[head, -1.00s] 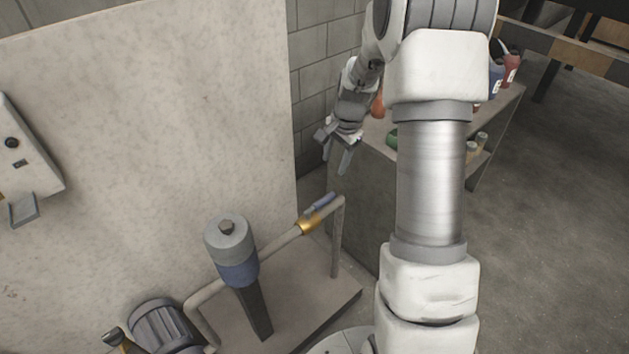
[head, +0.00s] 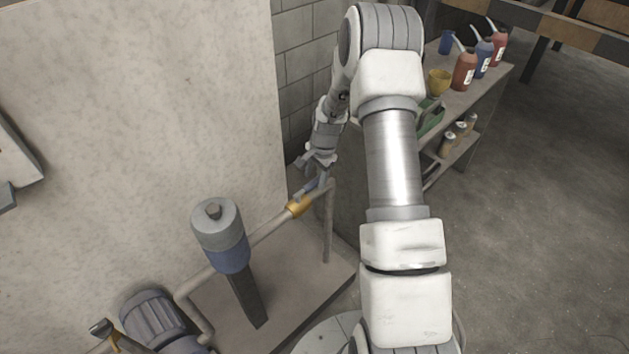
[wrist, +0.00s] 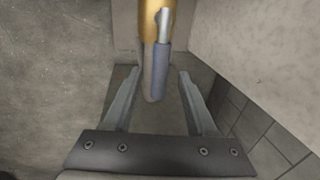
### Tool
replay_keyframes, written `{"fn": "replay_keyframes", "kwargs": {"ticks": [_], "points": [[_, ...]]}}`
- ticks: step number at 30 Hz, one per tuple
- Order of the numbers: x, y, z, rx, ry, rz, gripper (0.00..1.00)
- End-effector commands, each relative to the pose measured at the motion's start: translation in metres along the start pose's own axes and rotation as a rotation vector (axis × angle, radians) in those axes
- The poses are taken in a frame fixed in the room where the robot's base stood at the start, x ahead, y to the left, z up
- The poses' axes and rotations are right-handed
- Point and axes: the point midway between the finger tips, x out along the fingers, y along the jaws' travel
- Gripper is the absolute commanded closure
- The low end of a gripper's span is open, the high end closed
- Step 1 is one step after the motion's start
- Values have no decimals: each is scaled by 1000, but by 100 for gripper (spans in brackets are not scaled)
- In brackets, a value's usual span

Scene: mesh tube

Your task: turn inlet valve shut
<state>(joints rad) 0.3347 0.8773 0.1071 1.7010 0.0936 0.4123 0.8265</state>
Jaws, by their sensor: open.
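A valve with a brass body (head: 299,205) sits on the grey pipe near its right-hand bend, and its blue lever handle (head: 311,187) lies roughly along the pipe. In the wrist view the brass body (wrist: 157,18) is at the top, and the blue handle (wrist: 157,70) points down between my fingers. My gripper (head: 314,172) is open and empty, right at the handle's end. One finger shows on each side of the handle in the wrist view (wrist: 160,76), apart from it. I cannot tell how deep the handle is between them.
A pump with a grey-and-blue cylinder (head: 220,235) and a ribbed motor (head: 155,318) stands left of the valve. A second brass fitting (head: 103,328) is at the lower left. A pale wall panel (head: 140,120) stands behind. A shelf with bottles (head: 465,70) is at the right.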

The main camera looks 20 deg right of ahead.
Motion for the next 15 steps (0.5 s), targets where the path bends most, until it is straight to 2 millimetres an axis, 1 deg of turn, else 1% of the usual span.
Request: {"fn": "replay_keyframes", "kwargs": {"ticks": [1,4,13,14,15], "points": [[6,0,0,0,-1,0,43],[12,0,0,-1,0,0,43],[14,0,0,0,0,0,43],[14,0,0,0,0,0,45],[14,0,0,0,0,0,52]]}}
